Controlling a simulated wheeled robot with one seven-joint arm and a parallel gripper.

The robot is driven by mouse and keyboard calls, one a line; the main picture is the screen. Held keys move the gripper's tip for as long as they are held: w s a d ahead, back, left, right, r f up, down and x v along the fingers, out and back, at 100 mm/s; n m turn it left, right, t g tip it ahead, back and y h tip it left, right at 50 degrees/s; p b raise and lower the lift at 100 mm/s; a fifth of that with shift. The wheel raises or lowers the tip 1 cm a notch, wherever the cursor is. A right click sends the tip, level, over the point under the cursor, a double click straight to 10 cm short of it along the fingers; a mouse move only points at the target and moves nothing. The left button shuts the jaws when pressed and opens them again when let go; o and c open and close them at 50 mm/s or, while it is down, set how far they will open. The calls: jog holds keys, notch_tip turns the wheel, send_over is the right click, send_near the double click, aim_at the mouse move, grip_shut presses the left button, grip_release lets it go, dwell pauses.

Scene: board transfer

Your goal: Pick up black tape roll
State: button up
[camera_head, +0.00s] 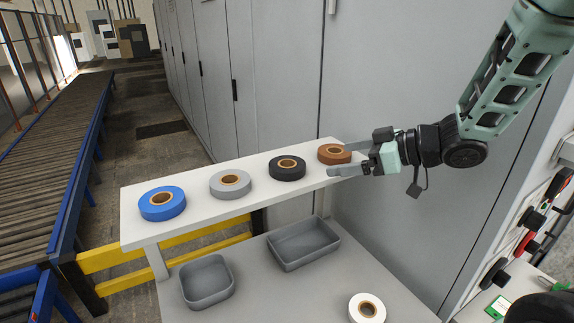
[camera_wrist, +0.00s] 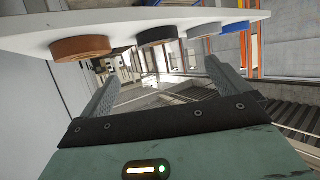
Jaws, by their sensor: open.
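The black tape roll (camera_head: 287,168) lies flat on a narrow white shelf (camera_head: 205,206), between a grey roll (camera_head: 230,184) on its left and a brown roll (camera_head: 334,153) on its right. My gripper (camera_head: 331,173) is open and empty at the shelf's right end, close to the brown roll and to the right of the black one. In the wrist view my gripper's fingers (camera_wrist: 165,85) stand apart with nothing between them. The black roll (camera_wrist: 158,35) shows there at the top, beyond the brown roll (camera_wrist: 81,48).
A blue roll (camera_head: 162,203) lies at the shelf's left end. Below, a grey table (camera_head: 255,284) carries two empty grey trays (camera_head: 207,281) (camera_head: 303,243) and a white roll (camera_head: 367,308). Grey cabinets (camera_head: 270,80) stand close behind the shelf. A roller conveyor (camera_head: 55,130) runs at the left.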

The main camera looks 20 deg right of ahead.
jog(key=p, duration=0.2)
send_near(281, 165)
jog(key=shift+s+x, duration=0.2)
jog(key=shift+x, duration=1)
jog(key=p+x, duration=0.1)
jog(key=x, duration=0.1)
jog(key=p+x, duration=0.1)
jog(key=x, duration=0.1)
jog(key=shift+w+a+r, duration=0.1)
jog(key=shift+w+a, duration=0.15)
jog(key=shift+w, duration=0.05)
jog(key=shift+w+a+f+p, duration=0.3)
jog(key=shift+w, duration=0.05)
jog(key=c, duration=1)
